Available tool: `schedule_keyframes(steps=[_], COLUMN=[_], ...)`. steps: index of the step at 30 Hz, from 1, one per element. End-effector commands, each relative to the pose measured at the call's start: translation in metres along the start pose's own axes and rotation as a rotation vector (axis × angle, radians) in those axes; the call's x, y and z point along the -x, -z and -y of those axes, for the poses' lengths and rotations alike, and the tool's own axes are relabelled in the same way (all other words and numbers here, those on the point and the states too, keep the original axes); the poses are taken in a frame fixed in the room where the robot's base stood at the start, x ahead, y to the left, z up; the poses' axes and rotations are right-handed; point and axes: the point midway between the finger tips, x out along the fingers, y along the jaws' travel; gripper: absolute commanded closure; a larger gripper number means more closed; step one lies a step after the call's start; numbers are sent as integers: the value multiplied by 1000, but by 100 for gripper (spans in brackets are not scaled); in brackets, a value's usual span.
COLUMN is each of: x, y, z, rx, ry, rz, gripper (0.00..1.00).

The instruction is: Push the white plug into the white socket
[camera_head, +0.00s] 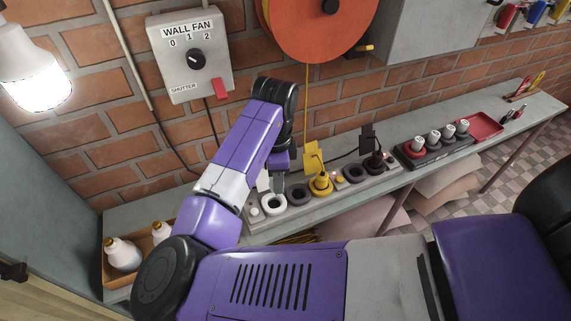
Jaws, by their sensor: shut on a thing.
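The power strip (346,185) lies on the bench along the brick wall. The white socket (274,204) is a white ring near its left end, with a dark opening facing up. My gripper (271,184) points down just above and behind this ring, partly hidden by my purple arm. It is shut on a small pale piece, which appears to be the white plug (263,182). The plug's lower end is too small to make out, and I cannot tell whether it touches the socket.
A yellow plug (312,157) and a black plug (369,146) stand in other sockets of the strip. Dark sockets (299,195) sit between. A rack of white-topped pieces (433,143) and a red tray (480,127) are right.

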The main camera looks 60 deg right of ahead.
Motion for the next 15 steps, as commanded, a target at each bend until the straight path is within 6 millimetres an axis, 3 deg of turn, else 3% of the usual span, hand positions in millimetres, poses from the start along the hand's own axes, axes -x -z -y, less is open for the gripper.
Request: schedule_keyframes(steps=[6, 15], x=[-6, -13], y=[-8, -7], z=[11, 12], rx=[-168, -211], ry=[1, 1], rz=[0, -1], gripper=[100, 100])
